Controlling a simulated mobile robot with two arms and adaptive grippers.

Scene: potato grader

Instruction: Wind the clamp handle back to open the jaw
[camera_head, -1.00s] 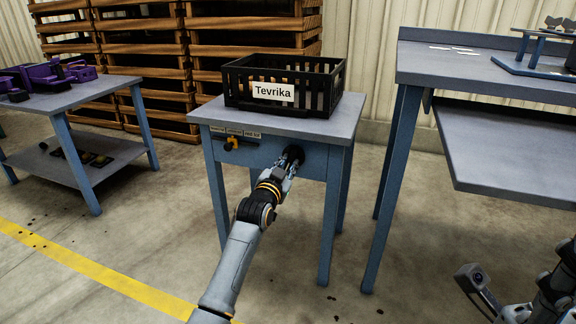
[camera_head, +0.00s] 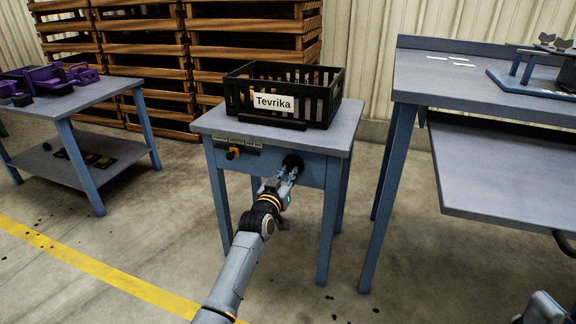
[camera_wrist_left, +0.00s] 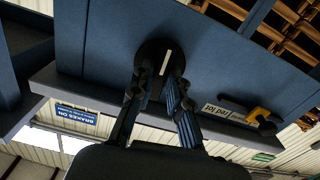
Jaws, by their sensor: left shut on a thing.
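A black round clamp handle (camera_head: 292,162) sits on the front apron of the small blue-grey table (camera_head: 215,122). My left gripper (camera_head: 288,174) is shut on it, reaching up from below. In the left wrist view its two fingers stand either side of the dark round handle (camera_wrist_left: 151,50), which has a pale stripe. A dark bar (camera_head: 272,121), seemingly the clamp jaw, lies on the tabletop along the front of a black slatted crate labelled "Tevrika" (camera_head: 318,108). Any gap between bar and crate is too small to judge.
A yellow-and-black part (camera_head: 233,153) hangs on the apron, left of the handle, below small labels. A taller workbench (camera_head: 470,85) stands at right, a table with purple parts (camera_head: 85,95) at left. Stacked wooden crates (camera_head: 150,50) are behind.

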